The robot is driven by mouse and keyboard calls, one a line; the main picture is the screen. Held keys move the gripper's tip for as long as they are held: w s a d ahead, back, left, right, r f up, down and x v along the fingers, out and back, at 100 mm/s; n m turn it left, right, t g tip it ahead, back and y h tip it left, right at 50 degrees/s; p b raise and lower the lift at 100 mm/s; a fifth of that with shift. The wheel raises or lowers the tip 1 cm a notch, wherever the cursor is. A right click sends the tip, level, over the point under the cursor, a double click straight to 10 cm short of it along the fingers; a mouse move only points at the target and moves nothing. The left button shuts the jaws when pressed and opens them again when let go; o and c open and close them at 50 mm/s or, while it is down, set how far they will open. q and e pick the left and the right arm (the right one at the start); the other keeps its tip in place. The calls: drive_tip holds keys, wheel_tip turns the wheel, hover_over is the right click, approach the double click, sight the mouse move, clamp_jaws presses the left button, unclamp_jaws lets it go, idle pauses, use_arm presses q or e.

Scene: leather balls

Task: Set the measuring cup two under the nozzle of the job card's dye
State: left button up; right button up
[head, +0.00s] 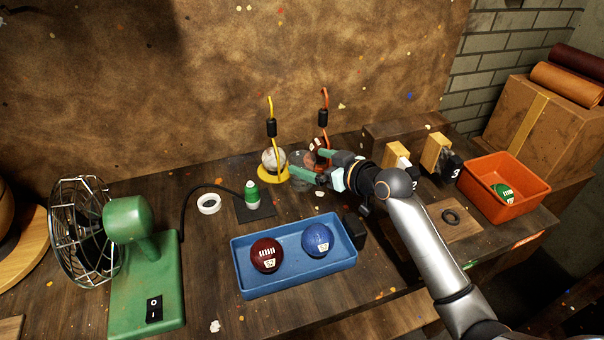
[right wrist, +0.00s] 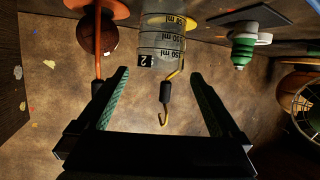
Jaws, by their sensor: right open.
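The clear measuring cup (right wrist: 160,45) has ml marks and a label reading 2. It shows upside down in the right wrist view, beyond and between my right fingertips. In the head view the cup (head: 299,176) is partly hidden by my gripper. My right gripper (head: 312,164) is open at the cup, with no clear grip on it. A yellow round base (head: 271,177) with a yellow hooked wire (head: 270,104) stands just left of the cup. An orange hooked wire (head: 324,101) rises behind my gripper. I cannot make out a job card or nozzles. My left gripper is not in view.
A blue tray (head: 300,283) holds a dark red ball and a blue ball. A green fan (head: 128,220) stands left. An orange bin (head: 530,178) with a green ball is at right.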

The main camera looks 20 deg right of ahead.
sight(295, 157)
drive_tip(key=shift+x, duration=2.2)
drive_tip(key=shift+d+f, duration=0.1)
drive_tip(key=shift+f, duration=0.1)
drive_tip(key=shift+c, duration=0.2)
drive_tip(key=c, duration=1.4)
